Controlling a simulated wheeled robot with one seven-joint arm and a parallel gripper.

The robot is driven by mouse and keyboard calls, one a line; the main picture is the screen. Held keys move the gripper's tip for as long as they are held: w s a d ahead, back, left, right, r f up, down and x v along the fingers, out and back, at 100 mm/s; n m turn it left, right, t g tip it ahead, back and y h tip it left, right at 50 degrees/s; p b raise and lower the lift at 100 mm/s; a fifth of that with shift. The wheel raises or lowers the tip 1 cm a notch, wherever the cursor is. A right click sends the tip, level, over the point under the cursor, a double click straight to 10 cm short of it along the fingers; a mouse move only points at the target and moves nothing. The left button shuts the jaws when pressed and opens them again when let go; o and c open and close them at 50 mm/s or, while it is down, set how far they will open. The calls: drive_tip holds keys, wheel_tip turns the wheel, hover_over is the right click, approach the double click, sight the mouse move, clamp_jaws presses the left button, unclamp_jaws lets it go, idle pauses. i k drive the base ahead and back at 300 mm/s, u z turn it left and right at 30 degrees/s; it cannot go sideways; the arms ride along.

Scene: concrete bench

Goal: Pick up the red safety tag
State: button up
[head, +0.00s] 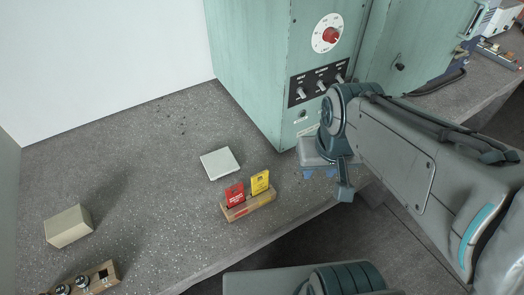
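The red safety tag (235,195) stands upright in a small wooden holder (252,210) near the front edge of the bench. A yellow tag (260,182) stands beside it on the right in the same holder. My gripper (322,172) is to the right of the holder, apart from the tags, near the foot of the green cabinet. Only small blue parts of its fingers show below the wrist, and whether they are open or shut is unclear.
A green cabinet (250,65) with a dial and switches stands behind. A pale flat square box (220,163) lies behind the tags. A beige block (69,227) and a wooden piece with black knobs (85,281) are at left. The bench (150,180) between is clear.

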sight(234, 198)
drive_tip(key=z, duration=2.75)
drive_tip(key=k, duration=0.9)
drive_tip(key=u, duration=1.85)
